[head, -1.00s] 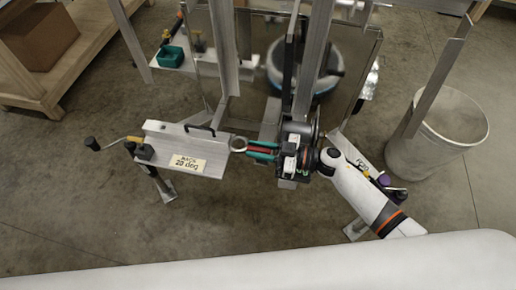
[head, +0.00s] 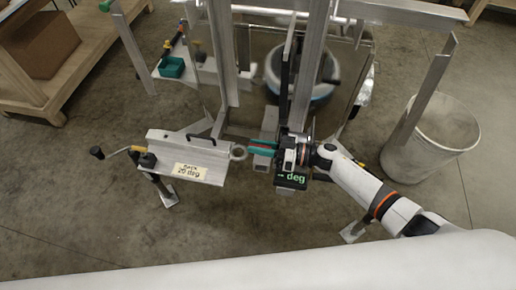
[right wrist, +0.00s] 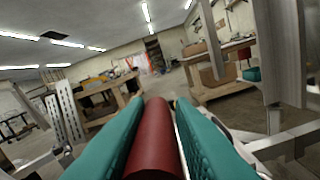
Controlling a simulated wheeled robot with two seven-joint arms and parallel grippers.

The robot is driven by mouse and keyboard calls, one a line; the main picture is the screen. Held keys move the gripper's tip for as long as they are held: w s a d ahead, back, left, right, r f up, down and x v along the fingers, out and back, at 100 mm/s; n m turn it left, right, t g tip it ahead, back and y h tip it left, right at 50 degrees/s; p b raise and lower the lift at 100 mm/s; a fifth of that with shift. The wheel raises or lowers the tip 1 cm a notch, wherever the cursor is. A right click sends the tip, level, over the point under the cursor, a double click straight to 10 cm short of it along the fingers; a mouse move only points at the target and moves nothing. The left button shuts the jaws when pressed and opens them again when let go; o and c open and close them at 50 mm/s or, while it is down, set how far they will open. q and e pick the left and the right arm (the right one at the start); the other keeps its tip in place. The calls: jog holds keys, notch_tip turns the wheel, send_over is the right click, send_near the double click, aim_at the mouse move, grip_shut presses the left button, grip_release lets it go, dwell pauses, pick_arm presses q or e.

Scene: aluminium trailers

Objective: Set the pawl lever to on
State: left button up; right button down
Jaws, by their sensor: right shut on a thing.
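My right gripper (head: 262,148) comes in from the right in the head view, its teal fingers pointing left towards the ring at the end of the silver box beam. In the right wrist view the teal fingers (right wrist: 165,140) are shut on a red cylindrical grip (right wrist: 155,140), which lies lengthwise between them. I cannot tell from the frames whether this grip belongs to the pawl lever. The gripper body and wrist hide much of the post foot behind them. No on or off marking can be read. My left gripper is not in view.
The silver box beam (head: 165,152) carries a label reading "20 deg" and a crank handle (head: 118,153). A small display (head: 291,179) shows "deg". Upright metal posts (head: 222,60) stand close to the arm. A grey bin (head: 430,140) stands at right, a wooden shelf (head: 75,75) at left.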

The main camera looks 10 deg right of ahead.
jog(key=shift+w+d+r+m+p, duration=0.1)
jog(key=shift+w+d+m+p, duration=0.1)
jog(key=shift+w+m, duration=0.4)
jog(key=shift+w+d+r+m+p, duration=0.15)
jog(key=shift+w+m, duration=0.25)
jog(key=shift+m, duration=0.4)
jog(key=shift+f, duration=0.1)
jog(key=c, duration=1.3)
grip_release()
notch_tip(320, 180, up, 10)
jog(key=shift+r+p, duration=0.1)
jog(key=shift+p, duration=0.2)
